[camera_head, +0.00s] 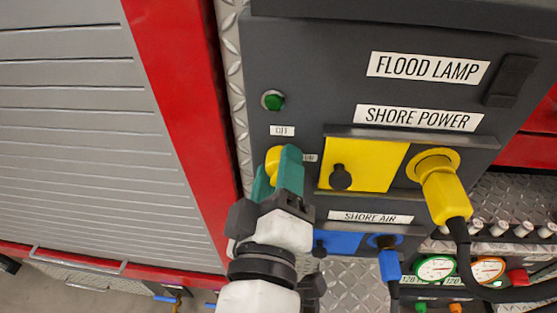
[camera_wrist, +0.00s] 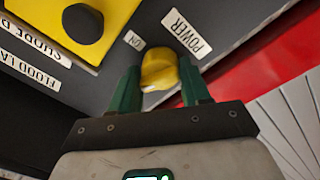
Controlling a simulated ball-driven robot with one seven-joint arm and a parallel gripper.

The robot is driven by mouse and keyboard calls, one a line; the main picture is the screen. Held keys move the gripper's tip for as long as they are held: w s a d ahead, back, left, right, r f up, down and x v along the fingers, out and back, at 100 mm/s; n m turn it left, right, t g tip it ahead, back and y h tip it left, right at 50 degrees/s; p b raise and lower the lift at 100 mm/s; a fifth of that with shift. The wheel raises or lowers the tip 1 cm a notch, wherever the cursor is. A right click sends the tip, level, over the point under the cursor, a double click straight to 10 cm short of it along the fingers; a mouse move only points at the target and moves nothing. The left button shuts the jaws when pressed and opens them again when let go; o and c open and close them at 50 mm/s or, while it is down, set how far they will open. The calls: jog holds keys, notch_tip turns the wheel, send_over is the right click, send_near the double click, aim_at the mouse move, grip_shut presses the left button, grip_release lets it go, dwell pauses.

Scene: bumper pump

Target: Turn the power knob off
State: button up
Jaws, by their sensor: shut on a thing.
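The yellow power knob (camera_head: 273,163) is on the dark panel, left of the shore power section. It also shows in the wrist view (camera_wrist: 160,68), between the two green fingers. My gripper (camera_head: 277,173) is shut on the knob, one finger on each side; the wrist view shows it too (camera_wrist: 160,78). The OFF label (camera_head: 282,130) is above the knob. The ON label (camera_head: 310,158) is to its right, partly hidden by a finger. In the wrist view the POWER label (camera_wrist: 187,33) is beside the knob. The fingers hide part of the knob in the head view.
A green round light (camera_head: 273,101) is above the OFF label. A yellow shore power cover (camera_head: 366,164) and a yellow plug (camera_head: 444,194) with a black cable are to the right. A blue shore air plug (camera_head: 390,264) is below. A red post (camera_head: 187,120) and grey shutter (camera_head: 80,120) are left.

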jog(key=n, duration=0.1)
jog(key=n+p, duration=0.1)
jog(key=n, duration=0.1)
jog(key=n+p, duration=0.1)
jog(key=shift+a+f+y, duration=0.15)
jog(key=shift+a+y, duration=0.1)
jog(key=shift+y, duration=0.05)
jog(key=shift+f+n, duration=0.1)
jog(key=shift+n, duration=0.3)
jog(key=shift+f+p, duration=0.1)
jog(key=shift+p, duration=0.2)
jog(key=o, duration=1)
jog(key=s+b, duration=0.1)
jog(key=s, duration=0.4)
jog(key=s+b, duration=0.2)
jog(key=s, duration=0.4)
jog(key=shift+a+f, duration=0.1)
jog(key=shift+f, duration=0.1)
